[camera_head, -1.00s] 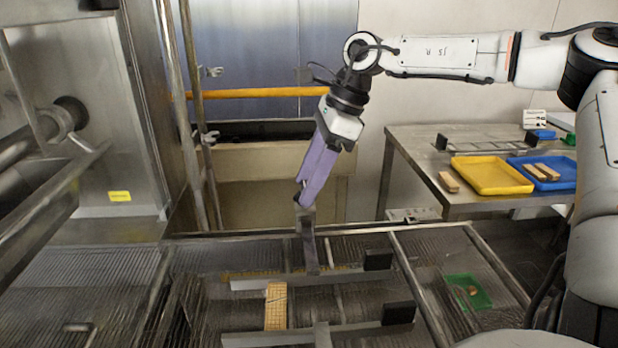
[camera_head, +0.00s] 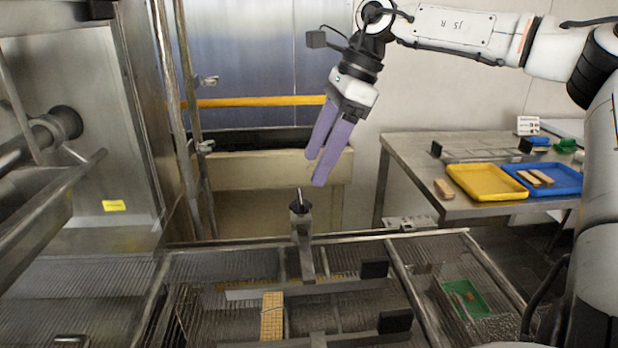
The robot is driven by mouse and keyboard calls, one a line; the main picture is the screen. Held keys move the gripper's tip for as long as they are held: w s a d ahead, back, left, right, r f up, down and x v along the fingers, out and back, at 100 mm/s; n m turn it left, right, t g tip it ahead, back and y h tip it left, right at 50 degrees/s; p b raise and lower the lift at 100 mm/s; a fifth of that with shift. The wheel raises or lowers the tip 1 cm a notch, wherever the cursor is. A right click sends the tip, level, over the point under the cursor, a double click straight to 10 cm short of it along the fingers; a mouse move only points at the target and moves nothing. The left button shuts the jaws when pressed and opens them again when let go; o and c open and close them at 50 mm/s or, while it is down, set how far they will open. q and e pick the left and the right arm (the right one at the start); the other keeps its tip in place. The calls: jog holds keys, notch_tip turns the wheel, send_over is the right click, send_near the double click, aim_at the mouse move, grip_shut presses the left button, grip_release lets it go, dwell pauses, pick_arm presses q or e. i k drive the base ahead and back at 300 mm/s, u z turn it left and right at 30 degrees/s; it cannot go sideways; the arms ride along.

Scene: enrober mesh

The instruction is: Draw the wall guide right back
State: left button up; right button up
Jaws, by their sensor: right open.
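The wall guide (camera_head: 248,294) is the farther of two metal bars lying across the mesh. It has an upright post (camera_head: 304,250) with a dark top and a thin pin, and a black block (camera_head: 374,268) at its right end. My right gripper (camera_head: 316,172), with two purple fingers, is open and empty above the post, slightly to its right and apart from it. A tan wafer-like piece (camera_head: 272,317) lies on the mesh between the wall guide and the nearer guide (camera_head: 352,331). My left gripper is out of view.
A steel table (camera_head: 405,160) at the right bears a yellow tray (camera_head: 485,182) and a blue tray (camera_head: 560,180) with tan pieces. A green tray (camera_head: 466,299) sits low at the right of the mesh. Upright steel poles (camera_head: 192,120) stand left of my gripper.

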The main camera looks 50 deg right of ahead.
aim_at(373, 272)
jog(key=k, duration=2)
